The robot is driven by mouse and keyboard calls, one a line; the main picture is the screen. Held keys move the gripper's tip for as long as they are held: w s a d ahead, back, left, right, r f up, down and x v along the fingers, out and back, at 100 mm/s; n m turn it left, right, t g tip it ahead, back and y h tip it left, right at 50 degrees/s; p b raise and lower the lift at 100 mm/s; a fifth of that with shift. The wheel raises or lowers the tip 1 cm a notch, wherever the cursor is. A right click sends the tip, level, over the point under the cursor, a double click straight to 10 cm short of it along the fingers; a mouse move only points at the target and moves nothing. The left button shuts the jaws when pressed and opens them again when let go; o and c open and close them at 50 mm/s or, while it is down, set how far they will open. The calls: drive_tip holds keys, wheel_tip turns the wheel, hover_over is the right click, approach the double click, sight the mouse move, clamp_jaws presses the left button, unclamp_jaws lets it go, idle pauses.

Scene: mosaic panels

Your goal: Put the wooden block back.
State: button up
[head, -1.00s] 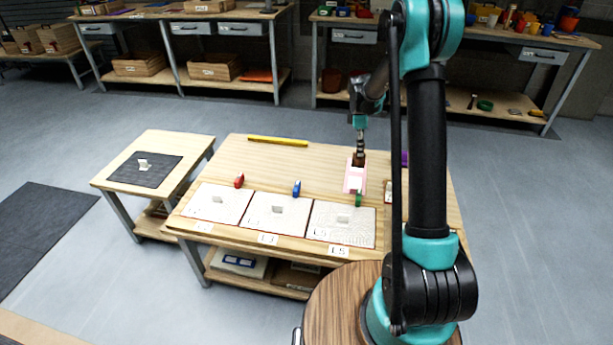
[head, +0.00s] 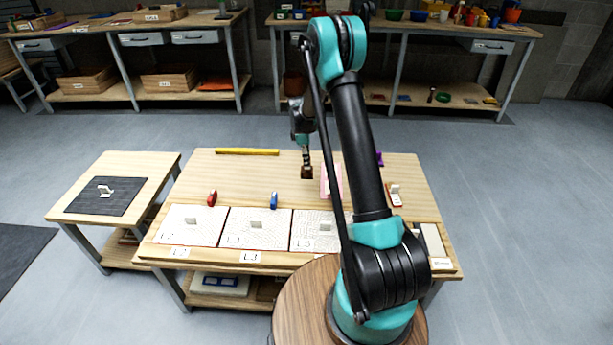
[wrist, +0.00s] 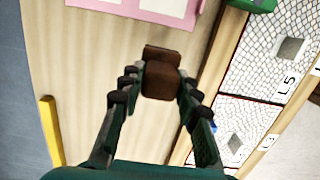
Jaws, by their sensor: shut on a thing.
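My gripper (wrist: 153,92) is shut on a brown wooden block (wrist: 162,80), which sits between its fingertips in the wrist view. In the head view the block (head: 306,172) hangs below my gripper (head: 306,160), over the bare middle of the wooden table (head: 240,172), left of a pink-framed sheet (head: 325,182). I cannot tell exactly how high it is above the table. In the wrist view the pink-framed sheet (wrist: 150,8) lies beyond the block.
Mosaic panels L2 (head: 173,233), L3 (head: 240,238) and L5 (head: 308,242) line the table's front. Red (head: 212,198) and blue (head: 274,200) items stand behind them. A yellow bar (head: 247,151) lies at the back. A side table (head: 150,165) with a dark mat stands left.

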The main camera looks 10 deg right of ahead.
sight(307, 174)
drive_tip(key=shift+f, duration=4)
drive_tip(key=shift+f, duration=0.1)
drive_tip(key=o, duration=1.2)
drive_tip(key=shift+c, duration=0.2)
